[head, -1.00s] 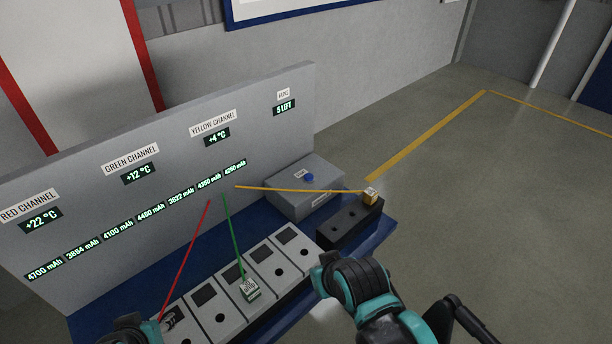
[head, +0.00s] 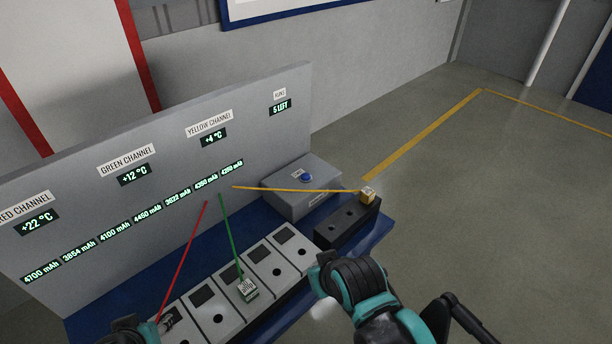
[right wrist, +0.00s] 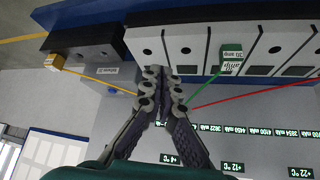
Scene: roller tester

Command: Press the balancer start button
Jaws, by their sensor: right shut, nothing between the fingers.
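The balancer box (head: 288,199) is a grey box at the right end of the bench, against the panel. A round blue button (head: 306,178) sits on its top. My right arm comes in at the lower right of the head view, but its fingers are hidden there. In the right wrist view my right gripper (right wrist: 163,75) is shut and empty, in front of the row of grey modules.
Grey modules (head: 259,268) line the blue bench (head: 110,317). A green-labelled plug (head: 247,289) and a yellow plug (head: 367,195) on a black block (head: 345,226) carry cords. The yellow cord (head: 290,189) crosses just in front of the button. Open floor lies right.

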